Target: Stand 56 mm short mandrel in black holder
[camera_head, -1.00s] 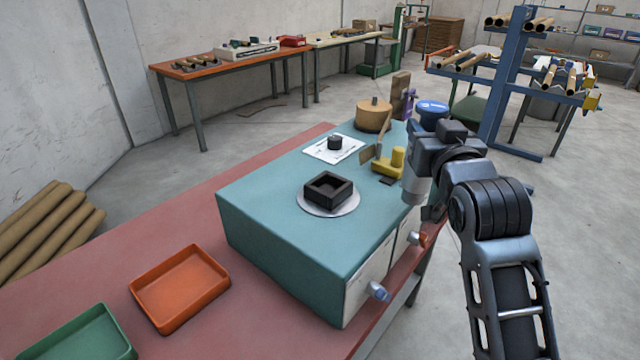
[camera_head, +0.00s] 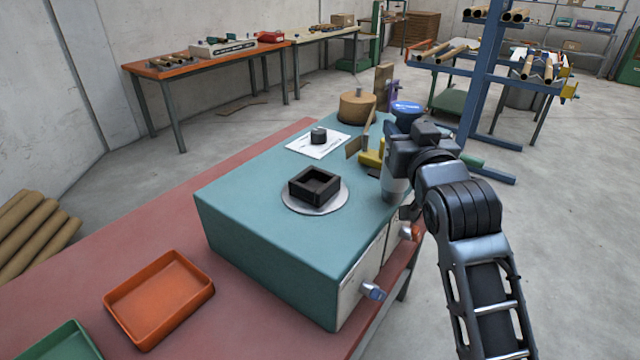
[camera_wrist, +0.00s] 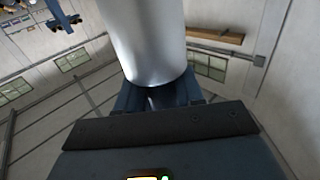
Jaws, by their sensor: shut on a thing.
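The black holder (camera_head: 312,185) is a square, open-topped block on a round silver plate (camera_head: 327,205) on the teal cabinet top. Its cavity looks empty. My gripper (camera_wrist: 156,100) is shut on a smooth silver cylinder, the mandrel (camera_wrist: 145,45), which fills the upper middle of the wrist view. In the head view my gripper is to the right of the holder, near the cabinet's right edge, apart from the holder. A pale grey cylinder at my arm's end there looks like the mandrel. The fingers are mostly hidden by my wrist in that view.
A small black cylinder (camera_head: 318,135) stands on a white sheet (camera_head: 330,148) behind the holder. A yellow tool (camera_head: 371,158), a tan round block (camera_head: 357,106) and a blue-topped item (camera_head: 406,108) stand at the back right. An orange tray (camera_head: 160,297) lies front left. The cabinet's left top is clear.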

